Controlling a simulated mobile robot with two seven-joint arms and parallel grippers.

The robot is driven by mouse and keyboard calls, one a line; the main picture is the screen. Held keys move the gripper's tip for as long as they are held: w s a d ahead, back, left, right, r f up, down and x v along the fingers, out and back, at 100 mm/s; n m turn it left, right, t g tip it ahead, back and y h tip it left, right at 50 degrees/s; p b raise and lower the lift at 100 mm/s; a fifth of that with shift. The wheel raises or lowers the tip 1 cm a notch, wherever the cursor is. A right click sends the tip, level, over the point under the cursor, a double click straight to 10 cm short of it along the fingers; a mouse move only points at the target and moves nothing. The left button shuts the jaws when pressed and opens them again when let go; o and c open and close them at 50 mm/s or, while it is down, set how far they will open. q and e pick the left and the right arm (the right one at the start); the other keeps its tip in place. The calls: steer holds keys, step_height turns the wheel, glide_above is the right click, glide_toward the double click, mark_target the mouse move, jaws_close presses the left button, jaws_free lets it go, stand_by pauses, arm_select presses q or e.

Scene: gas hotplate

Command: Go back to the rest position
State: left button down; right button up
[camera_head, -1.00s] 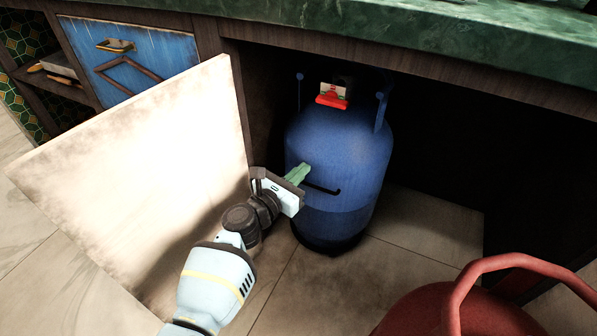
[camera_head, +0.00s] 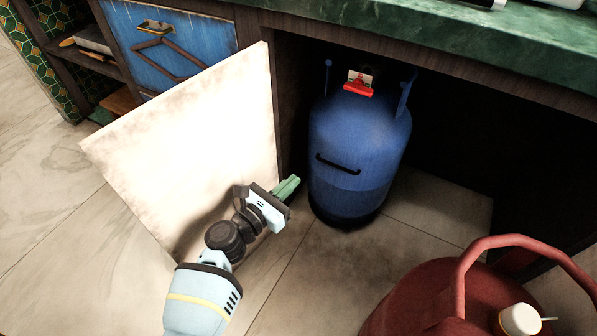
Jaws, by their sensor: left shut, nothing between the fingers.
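My left gripper (camera_head: 287,187) is shut and empty, its green fingertips together. It is in front of the open cabinet, just left of the lower part of the blue gas bottle (camera_head: 357,150). The bottle stands upright inside the cabinet, with a red valve piece (camera_head: 358,87) on top and a black handle on its front. The gripper appears apart from the bottle. My right gripper is not in view.
An open cabinet door (camera_head: 200,140) stands left of my left arm, close to it. A red bottle (camera_head: 440,295) with a handle stands at the lower right. A green countertop (camera_head: 440,40) runs above. Floor is clear at the left and bottom middle.

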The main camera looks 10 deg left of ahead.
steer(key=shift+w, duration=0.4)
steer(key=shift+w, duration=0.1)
